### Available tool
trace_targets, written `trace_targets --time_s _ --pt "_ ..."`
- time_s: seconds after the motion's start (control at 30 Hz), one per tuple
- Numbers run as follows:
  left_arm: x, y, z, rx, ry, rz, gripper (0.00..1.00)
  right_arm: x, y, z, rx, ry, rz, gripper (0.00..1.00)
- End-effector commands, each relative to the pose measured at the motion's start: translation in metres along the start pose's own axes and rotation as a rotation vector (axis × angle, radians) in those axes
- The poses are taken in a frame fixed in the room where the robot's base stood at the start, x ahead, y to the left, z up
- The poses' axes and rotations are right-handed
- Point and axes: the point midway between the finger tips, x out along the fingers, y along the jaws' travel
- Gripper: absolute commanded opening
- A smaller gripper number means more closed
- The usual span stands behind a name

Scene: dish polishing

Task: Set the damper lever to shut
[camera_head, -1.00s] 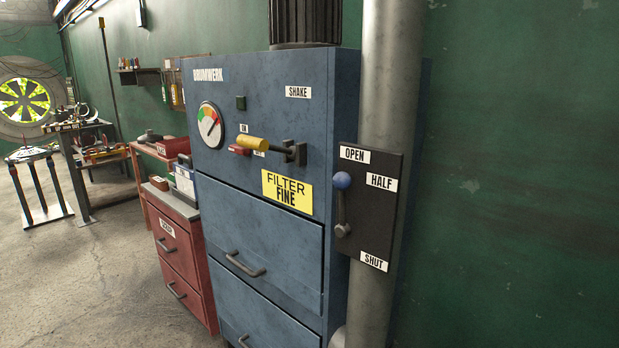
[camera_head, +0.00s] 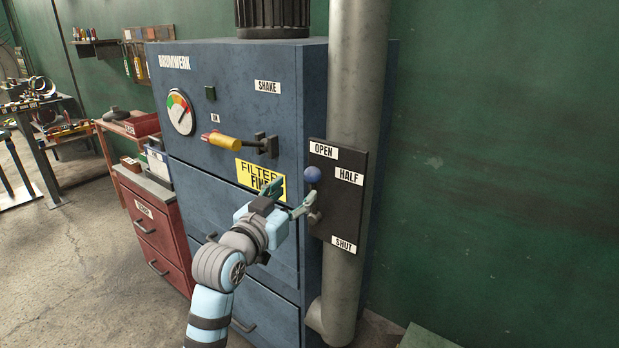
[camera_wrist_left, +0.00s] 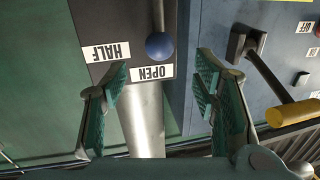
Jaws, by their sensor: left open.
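The damper lever, with its round blue knob (camera_head: 312,174), is on a dark plate (camera_head: 350,205) fixed to the grey pipe. The knob is at the top, near the OPEN label (camera_head: 324,151); the HALF label (camera_head: 349,176) is to its right and the SHUT label (camera_head: 344,244) is at the bottom. My left gripper (camera_head: 289,196) is open, just left of the lever, and its fingers partly hide the lever's lower part. In the left wrist view, which is upside down, the knob (camera_wrist_left: 160,46) appears between the two spread fingers (camera_wrist_left: 161,70), apart from both.
The blue filter cabinet (camera_head: 225,210) stands left of the pipe (camera_head: 345,290). A yellow-handled lever (camera_head: 222,141) sticks out from its front, above my left gripper. A red drawer unit (camera_head: 150,220) stands further left. The green wall right of the plate is clear.

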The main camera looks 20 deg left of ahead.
Motion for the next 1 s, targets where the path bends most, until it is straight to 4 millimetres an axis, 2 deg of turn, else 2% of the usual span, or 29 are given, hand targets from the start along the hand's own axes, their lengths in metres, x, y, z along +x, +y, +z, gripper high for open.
trace_targets --time_s 0.1,0.2,0.3,0.43,0.67,1.0 --pt "0.036 0.000 0.000 -0.002 -0.001 0.000 0.54 -0.001 0.000 -0.001 0.000 0.001 0.000 0.40" --pt "0.060 0.000 0.000 -0.001 -0.001 0.000 0.54 -0.001 0.000 -0.001 0.000 0.001 0.000 0.40" --pt "0.074 -0.001 0.000 -0.001 -0.001 -0.001 0.54 -0.001 0.000 -0.001 0.000 0.001 0.000 0.40" --pt "0.083 -0.001 0.001 0.000 -0.001 -0.002 0.54 -0.001 0.000 -0.001 0.000 0.001 0.000 0.40" --pt "0.083 -0.001 0.001 0.000 0.000 -0.002 0.54 -0.001 0.000 -0.001 0.000 0.000 0.000 0.40" --pt "0.083 -0.001 0.001 0.000 0.000 -0.002 0.00 -0.001 0.000 -0.001 0.000 0.000 0.000 0.40"
